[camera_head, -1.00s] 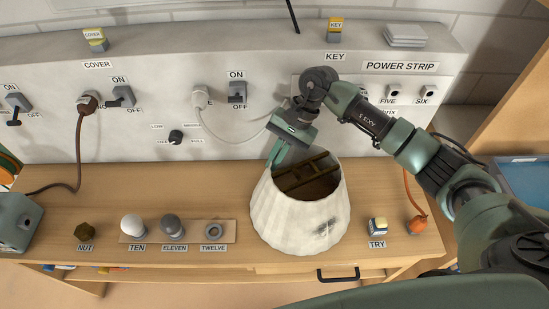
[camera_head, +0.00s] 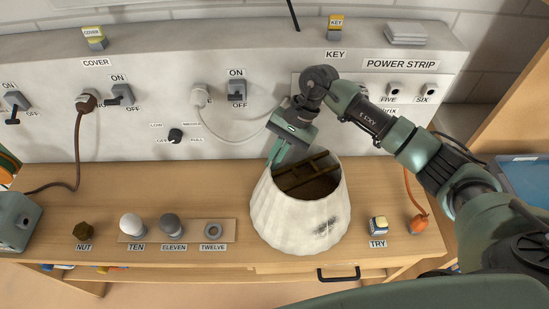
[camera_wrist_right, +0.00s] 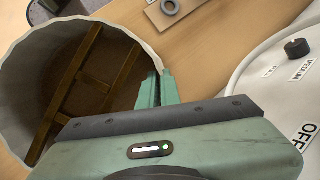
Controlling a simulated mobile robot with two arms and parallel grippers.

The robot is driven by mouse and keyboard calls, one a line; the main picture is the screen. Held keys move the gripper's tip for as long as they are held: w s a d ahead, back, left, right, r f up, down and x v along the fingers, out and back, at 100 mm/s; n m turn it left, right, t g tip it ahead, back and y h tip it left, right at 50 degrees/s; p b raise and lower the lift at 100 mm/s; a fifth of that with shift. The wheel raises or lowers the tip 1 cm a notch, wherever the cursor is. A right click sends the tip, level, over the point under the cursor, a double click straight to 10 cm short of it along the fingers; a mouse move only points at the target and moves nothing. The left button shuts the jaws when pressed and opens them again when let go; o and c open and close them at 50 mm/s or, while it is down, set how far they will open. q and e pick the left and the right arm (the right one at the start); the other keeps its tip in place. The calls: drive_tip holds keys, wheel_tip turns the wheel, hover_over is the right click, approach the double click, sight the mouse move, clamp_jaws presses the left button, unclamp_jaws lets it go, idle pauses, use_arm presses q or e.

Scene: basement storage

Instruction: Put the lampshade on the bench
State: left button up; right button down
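The off-white, ribbed lampshade (camera_head: 292,222) is over the front middle of the wooden bench (camera_head: 385,240), its narrower open end up and a dark smudge on its side. It looks to be standing on the bench top, but its lower rim's contact is hard to see. A brown cross frame shows inside it. My right gripper (camera_head: 276,156) is at the lampshade's upper rim. In the right wrist view, its fingers (camera_wrist_right: 157,90) are close together on either side of the lampshade's rim (camera_wrist_right: 128,36), pinching it. My left gripper is not in view.
A nut (camera_head: 83,230), two bulbs (camera_head: 133,225) (camera_head: 172,225) and a ring (camera_head: 213,231) sit left of the lampshade. A small block (camera_head: 379,225) and an orange bulb-shaped thing (camera_head: 418,223) are to its right. A white switch panel (camera_head: 330,140) rises behind.

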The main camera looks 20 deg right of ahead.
drive_tip(key=shift+f+b, duration=0.15)
drive_tip(key=shift+b, duration=0.3)
idle(0.7)
drive_tip(key=c, duration=1.6)
unclamp_jaws()
drive_tip(key=shift+o, duration=0.2)
drive_tip(key=shift+r, duration=0.2)
wheel_tip(320, 180, up, 20)
drive_tip(key=b, duration=0.4)
drive_tip(key=shift+f, duration=0.2)
